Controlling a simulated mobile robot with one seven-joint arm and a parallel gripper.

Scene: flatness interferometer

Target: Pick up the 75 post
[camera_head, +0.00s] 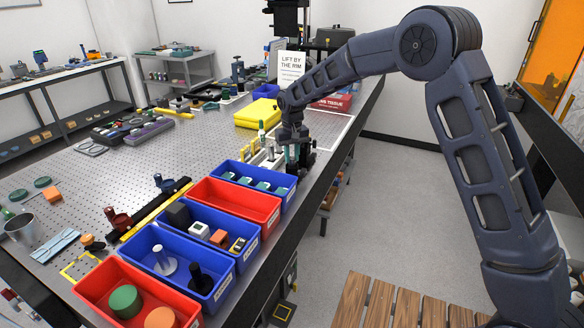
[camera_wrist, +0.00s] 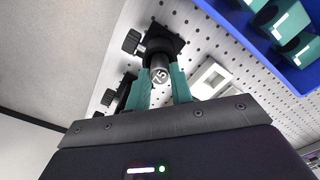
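In the wrist view, a post with "75" on its dark round end (camera_wrist: 160,76) stands in a black holder (camera_wrist: 165,42) with a side knob. My gripper (camera_wrist: 161,88) has its two teal fingers on either side of this post, close to its sides. I cannot tell whether they press on it or leave a small gap. In the head view, my gripper (camera_head: 291,150) points down at the bench's right edge, among the post holders behind the blue bin. There the post itself is mostly hidden by my gripper and the holders.
A second black holder (camera_wrist: 124,92) and a pale square piece (camera_wrist: 209,79) stand near the post. A blue bin with teal pieces (camera_head: 283,199) is just in front. Red and blue bins line the bench edge. A yellow box (camera_head: 257,112) lies behind.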

